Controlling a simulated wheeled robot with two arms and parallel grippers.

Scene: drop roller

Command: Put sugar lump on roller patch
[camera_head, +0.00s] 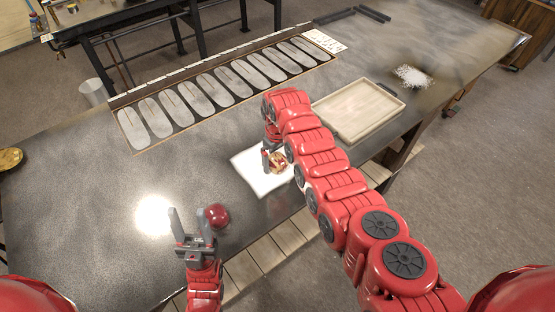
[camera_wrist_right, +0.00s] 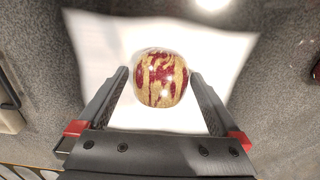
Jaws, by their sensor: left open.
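A white square sheet (camera_head: 262,180), perhaps the patch, lies flat near the table's front edge. A round red-and-yellow streaked ball, like an apple (camera_wrist_right: 160,78), shows over the sheet; it also shows in the head view (camera_head: 281,162), partly hidden by my right arm. My right gripper (camera_head: 271,160) points down over the sheet. Its fingers stand apart on either side of the streaked ball, with narrow gaps showing. My left gripper (camera_head: 189,224) is open and empty, left of a dark red ball (camera_head: 217,215). I cannot pick out a sugar lump for sure.
A long tray with several oval pale slots (camera_head: 228,88) lies at the back. A shallow wooden tray (camera_head: 357,110) and a white granular pile (camera_head: 412,77) are on the right. Dark bars (camera_head: 352,14) lie at the far edge. The table's left part is clear.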

